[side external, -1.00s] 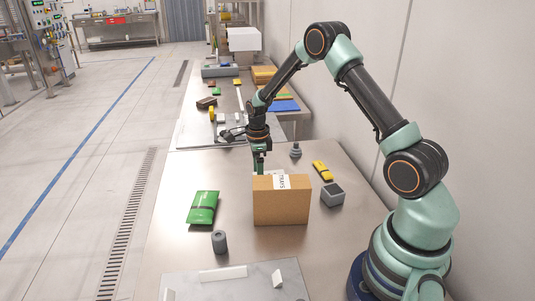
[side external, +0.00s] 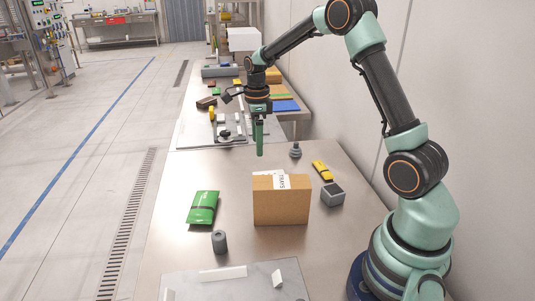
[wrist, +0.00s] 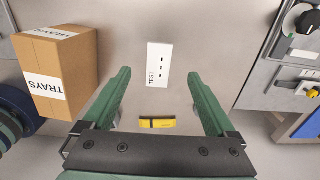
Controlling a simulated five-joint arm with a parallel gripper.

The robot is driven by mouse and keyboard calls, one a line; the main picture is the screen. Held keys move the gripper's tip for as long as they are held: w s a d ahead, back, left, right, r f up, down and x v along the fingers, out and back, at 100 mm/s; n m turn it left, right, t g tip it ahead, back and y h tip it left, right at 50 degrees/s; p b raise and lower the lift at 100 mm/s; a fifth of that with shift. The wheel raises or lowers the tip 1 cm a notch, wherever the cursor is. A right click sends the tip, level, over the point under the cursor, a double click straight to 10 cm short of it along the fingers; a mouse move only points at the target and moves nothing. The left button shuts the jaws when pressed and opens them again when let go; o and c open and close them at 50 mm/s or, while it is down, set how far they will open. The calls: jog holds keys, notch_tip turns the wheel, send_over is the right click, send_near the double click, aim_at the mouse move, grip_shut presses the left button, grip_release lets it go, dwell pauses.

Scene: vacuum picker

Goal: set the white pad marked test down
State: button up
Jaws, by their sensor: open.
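The white pad marked TEST (wrist: 152,60) lies flat on the metal table, seen in the wrist view. Only a thin white strip of the pad (side external: 263,172) shows behind the top edge of the cardboard box in the side view. My gripper (side external: 259,154) is above the table behind the box, pointing down. In the wrist view its two green fingers (wrist: 159,72) are spread wide with nothing held between them. The pad lies below and between the fingertips, apart from both.
A cardboard box marked TRAYS (side external: 281,205) stands close by the pad. A green packet (side external: 202,208), a dark cylinder (side external: 219,242), a grey block (side external: 332,195), a yellow item (side external: 322,170) and a grey knobbed piece (side external: 295,150) are around it. The table's left middle has free room.

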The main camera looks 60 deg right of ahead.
jog(key=s+a+r+n+t, duration=0.1)
jog(key=s+a+r+n, duration=0.25)
jog(key=r+n, duration=0.25)
jog(key=s+a+r+n+t, duration=0.2)
jog(key=a+r+n, duration=0.3)
jog(key=n, duration=0.1)
jog(key=s+a+r+n+t, duration=0.2)
jog(key=s+a+n, duration=0.5)
jog(key=s+n, duration=0.4)
jog(key=n, duration=0.4)
jog(key=shift+t, duration=0.3)
